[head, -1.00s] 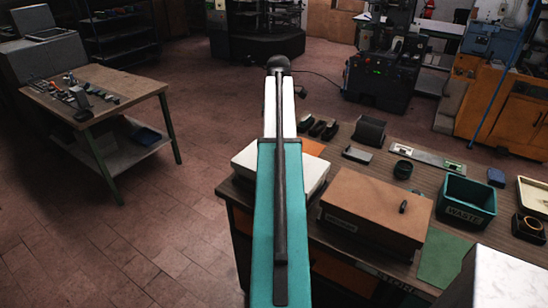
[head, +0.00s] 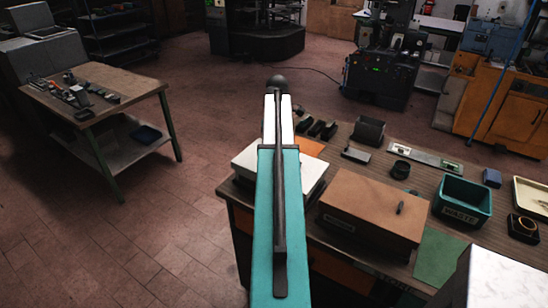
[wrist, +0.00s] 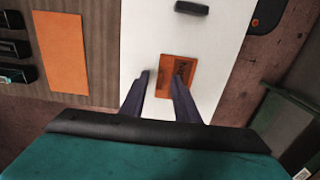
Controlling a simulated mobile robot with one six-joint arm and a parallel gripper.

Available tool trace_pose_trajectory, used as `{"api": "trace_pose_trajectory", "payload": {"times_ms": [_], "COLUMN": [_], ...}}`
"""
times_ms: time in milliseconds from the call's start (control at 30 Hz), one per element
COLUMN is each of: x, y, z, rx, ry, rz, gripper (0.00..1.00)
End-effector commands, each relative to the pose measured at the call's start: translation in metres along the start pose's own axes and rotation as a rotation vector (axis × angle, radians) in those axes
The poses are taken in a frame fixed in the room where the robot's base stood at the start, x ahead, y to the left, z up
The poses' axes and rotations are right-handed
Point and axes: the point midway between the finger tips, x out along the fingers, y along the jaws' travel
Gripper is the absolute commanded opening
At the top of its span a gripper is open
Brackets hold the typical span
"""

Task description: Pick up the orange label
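The orange label (wrist: 180,70) with dark print lies flat on a white surface in the wrist view. I cannot tell the height of the fingertips above the label. In the head view my own arm hides the gripper and the label; the white box (head: 313,172) shows on both sides of the arm.
A plain orange sheet (wrist: 61,52) lies on the wooden bench, left of the white surface. A dark handle (wrist: 191,8) is beyond the label. A brown-lidded box (head: 372,205) and a green waste bin (head: 462,202) stand to the right on the bench.

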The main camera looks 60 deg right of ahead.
Motion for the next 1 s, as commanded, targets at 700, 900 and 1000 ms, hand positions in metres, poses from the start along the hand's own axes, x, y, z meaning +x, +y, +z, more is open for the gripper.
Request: {"api": "trace_pose_trajectory", "payload": {"times_ms": [700,900,1000], "x": [0.0,0.0001,0.0002], "y": [-0.0004,-0.0005,-0.0006], "z": [-0.0007,-0.0008,-0.0008], "rx": [-0.001,-0.001,-0.002], "ry": [0.0,0.0,0.0], "rz": [0.0,0.0,0.0], "gripper": [0.0,0.0,0.0]}}
